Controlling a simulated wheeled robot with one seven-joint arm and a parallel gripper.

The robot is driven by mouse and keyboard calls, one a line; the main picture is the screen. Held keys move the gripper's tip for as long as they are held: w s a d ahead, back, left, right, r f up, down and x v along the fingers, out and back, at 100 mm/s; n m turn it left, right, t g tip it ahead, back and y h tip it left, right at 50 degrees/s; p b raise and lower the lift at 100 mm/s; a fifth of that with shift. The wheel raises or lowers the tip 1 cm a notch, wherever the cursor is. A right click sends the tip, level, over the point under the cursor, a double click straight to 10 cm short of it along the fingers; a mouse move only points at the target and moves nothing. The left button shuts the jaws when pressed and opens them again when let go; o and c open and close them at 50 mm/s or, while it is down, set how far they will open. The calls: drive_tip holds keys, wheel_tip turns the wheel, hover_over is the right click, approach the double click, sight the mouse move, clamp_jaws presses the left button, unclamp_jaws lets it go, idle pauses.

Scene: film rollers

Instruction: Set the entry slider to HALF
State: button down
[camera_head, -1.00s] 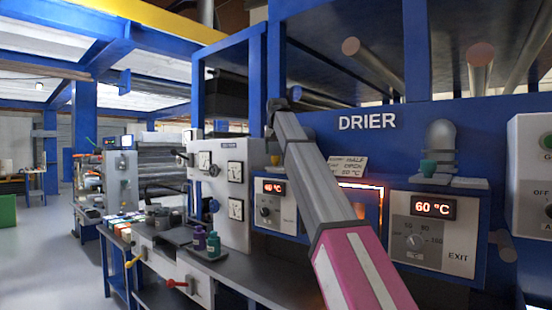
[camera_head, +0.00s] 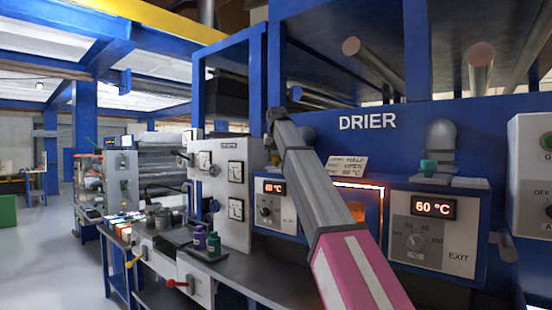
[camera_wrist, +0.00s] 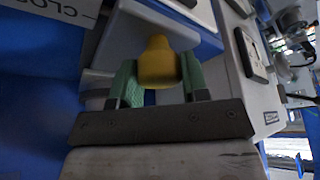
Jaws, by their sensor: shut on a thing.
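A rounded yellow knob (camera_wrist: 157,60) shows in the wrist view. It stands between the two green fingers of my gripper (camera_wrist: 158,80), which are shut on it. A white plate (camera_wrist: 50,12) with lettering that starts "CLOS" lies at the top left of that view, and the picture is turned on its side. In the head view my arm reaches up and away to the blue drier (camera_head: 368,122), near the upright at its left end. My fingers and the knob cannot be made out there, so the slider's setting cannot be read.
A note card (camera_head: 347,167) with "HALF" and "OPEN" stands on the drier. The exit panel (camera_head: 433,232) and the left panel (camera_head: 278,205) both show 60 °C. A grey gauge cabinet (camera_head: 220,195) stands left of my arm. Purple (camera_head: 199,238) and green (camera_head: 214,245) pots sit on the bench.

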drive_tip(key=s+a, duration=0.2)
drive_tip(key=s, duration=0.1)
drive_tip(key=shift+a, duration=0.1)
drive_tip(key=c, duration=0.7)
unclamp_jaws()
drive_tip(key=shift+o, duration=0.2)
drive_tip(key=shift+r, duration=0.1)
drive_tip(key=v, duration=1)
drive_tip(key=shift+r, duration=0.3)
drive_tip(key=shift+s, duration=0.1)
